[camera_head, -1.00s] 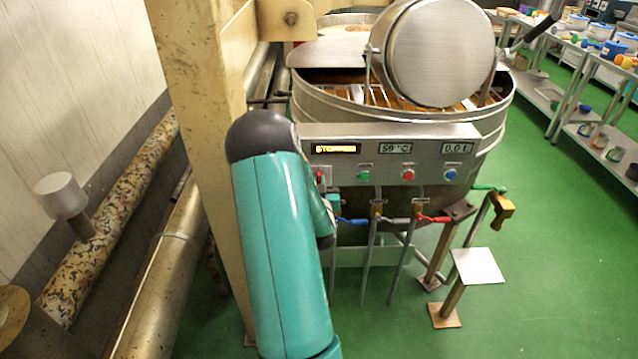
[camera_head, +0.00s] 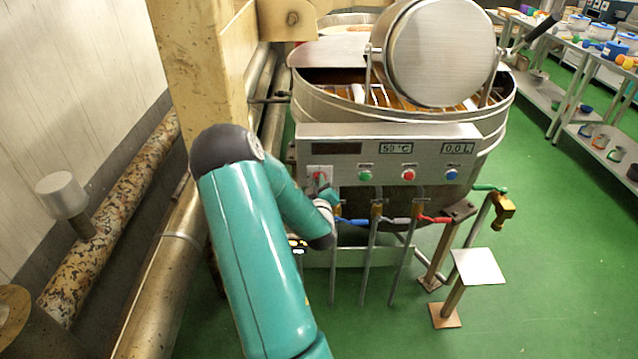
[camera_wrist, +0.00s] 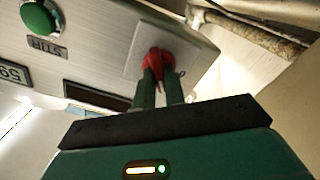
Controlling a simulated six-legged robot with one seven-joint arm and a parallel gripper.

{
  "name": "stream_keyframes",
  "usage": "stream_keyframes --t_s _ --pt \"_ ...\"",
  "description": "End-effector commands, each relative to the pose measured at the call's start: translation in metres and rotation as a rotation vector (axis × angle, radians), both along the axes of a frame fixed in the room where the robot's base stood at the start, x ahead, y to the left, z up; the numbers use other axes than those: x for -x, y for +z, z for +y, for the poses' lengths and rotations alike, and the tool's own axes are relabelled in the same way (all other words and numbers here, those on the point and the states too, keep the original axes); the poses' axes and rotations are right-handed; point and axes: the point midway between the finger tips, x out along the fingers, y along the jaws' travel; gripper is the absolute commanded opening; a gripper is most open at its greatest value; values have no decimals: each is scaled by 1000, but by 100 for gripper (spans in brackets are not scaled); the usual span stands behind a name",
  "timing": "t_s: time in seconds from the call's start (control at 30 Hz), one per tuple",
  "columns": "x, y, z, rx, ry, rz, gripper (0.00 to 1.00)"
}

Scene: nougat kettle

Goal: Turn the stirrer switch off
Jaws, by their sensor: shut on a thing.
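The stirrer switch is a red knob (camera_wrist: 158,62) on a pale square plate (camera_wrist: 140,50) in the wrist view. In the head view the red switch (camera_head: 319,177) is at the left end of the kettle's control panel (camera_head: 430,138). My gripper (camera_wrist: 162,85) reaches up to it, its two green fingers closed around the red knob. In the head view my gripper (camera_head: 325,192) is small and partly hidden by my arm. The display (camera_head: 336,149) above the switch is dark.
A green button (camera_wrist: 40,18) labelled STIR is near the switch; red (camera_head: 408,175) and blue (camera_head: 452,174) buttons lie further right. Colored valve handles and thin pipes hang below the panel. A beige column (camera_head: 205,70) stands close at left.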

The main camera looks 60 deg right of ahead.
Motion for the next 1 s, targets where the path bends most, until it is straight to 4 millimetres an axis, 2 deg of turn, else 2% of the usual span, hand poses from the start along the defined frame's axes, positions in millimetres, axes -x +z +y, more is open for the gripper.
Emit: stream_keyframes --t_s 0.6,1.0 --pt "-1 -4 2 262 1 524 0" --pt "-1 -5 1 387 -2 769 0"
